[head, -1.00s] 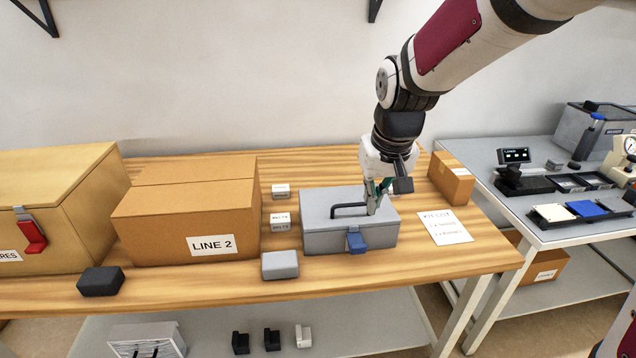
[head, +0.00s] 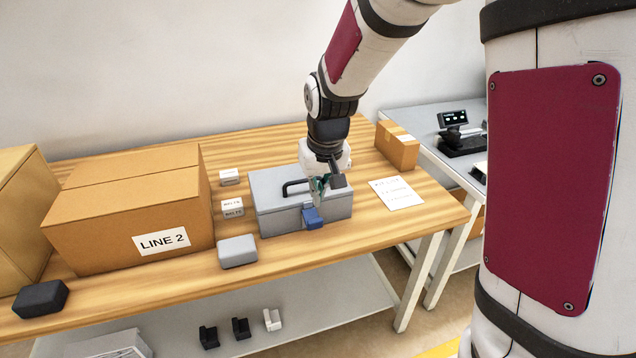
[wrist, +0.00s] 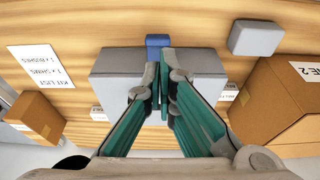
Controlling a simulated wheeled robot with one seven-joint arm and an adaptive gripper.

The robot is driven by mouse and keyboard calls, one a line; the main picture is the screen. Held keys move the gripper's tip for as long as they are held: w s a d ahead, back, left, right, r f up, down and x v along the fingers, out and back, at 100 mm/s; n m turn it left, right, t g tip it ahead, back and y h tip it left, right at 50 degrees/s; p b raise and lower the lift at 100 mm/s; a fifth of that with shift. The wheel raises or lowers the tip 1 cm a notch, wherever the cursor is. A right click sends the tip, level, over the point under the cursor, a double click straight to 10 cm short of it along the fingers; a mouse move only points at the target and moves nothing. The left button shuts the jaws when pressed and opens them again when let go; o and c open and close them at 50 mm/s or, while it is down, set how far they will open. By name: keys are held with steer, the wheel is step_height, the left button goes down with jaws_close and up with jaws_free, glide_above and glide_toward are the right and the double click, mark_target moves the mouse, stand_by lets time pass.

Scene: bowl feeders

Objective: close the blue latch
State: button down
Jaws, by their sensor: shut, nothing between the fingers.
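The grey metal box (head: 275,222) stands on the wooden bench, with its lid down and a black handle (head: 293,187) on top. The blue latch (head: 313,217) is on the box's front face, near the top edge. It also shows in the wrist view (wrist: 157,41), at the far edge of the box. My gripper (head: 319,197) is over the front part of the lid, just above and behind the latch. Its fingers (wrist: 163,75) are together and empty, pointing toward the latch. I cannot tell whether the fingertips touch the lid or latch.
A large LINE 2 carton (head: 110,222) stands left of the box. A small grey block (head: 238,251) lies at the front left. A paper kit list (head: 397,193) and a small carton (head: 398,146) are to the right. The bench's front edge is close to the box.

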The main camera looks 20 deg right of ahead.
mark_target(314, 220)
steer(key=x, duration=0.9)
steer(key=shift+b, duration=0.45)
